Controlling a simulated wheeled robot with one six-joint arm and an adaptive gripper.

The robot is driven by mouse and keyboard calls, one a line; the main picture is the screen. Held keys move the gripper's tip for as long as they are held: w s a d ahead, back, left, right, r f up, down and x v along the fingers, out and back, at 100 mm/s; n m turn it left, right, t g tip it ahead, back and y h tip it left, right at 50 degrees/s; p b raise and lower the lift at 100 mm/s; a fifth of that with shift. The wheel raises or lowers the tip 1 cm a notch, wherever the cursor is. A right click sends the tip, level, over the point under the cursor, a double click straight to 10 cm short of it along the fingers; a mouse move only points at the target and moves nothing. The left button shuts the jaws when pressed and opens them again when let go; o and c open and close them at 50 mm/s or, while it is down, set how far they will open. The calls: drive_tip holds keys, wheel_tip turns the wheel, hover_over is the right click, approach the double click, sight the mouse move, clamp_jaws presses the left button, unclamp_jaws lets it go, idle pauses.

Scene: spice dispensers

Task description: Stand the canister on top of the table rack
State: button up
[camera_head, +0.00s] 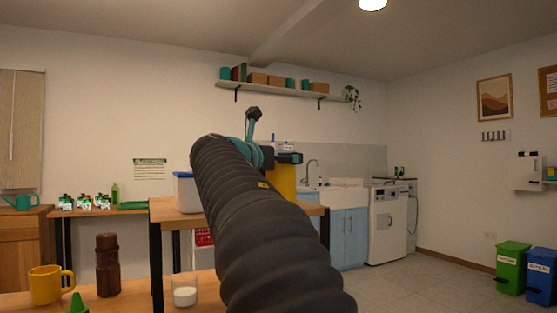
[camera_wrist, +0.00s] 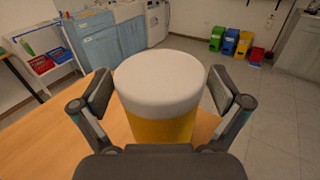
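The canister, with a yellow body (camera_head: 284,181) and white lid (camera_wrist: 160,78), is partly hidden by my arm in the head view. My gripper (camera_wrist: 162,90) has one finger on each side of it near the lid, and both pads appear to touch it. The canister looks upright. The table rack (camera_head: 172,208) has a wooden top and dark legs; its top also shows in the wrist view (camera_wrist: 65,140). The canister is at the rack top's right part. I cannot tell whether its base touches the wood.
A white tub (camera_head: 186,192) with a blue lid stands on the rack's left part. Below at the front left are a yellow mug (camera_head: 46,285), a brown bottle (camera_head: 107,264) and a glass (camera_head: 184,291). Open floor lies to the right, with green and blue bins (camera_head: 512,267) beyond.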

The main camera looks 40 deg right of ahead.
drive_tip(key=shift+r, duration=0.15)
drive_tip(key=v, duration=1.2)
drive_tip(key=shift+b, duration=0.35)
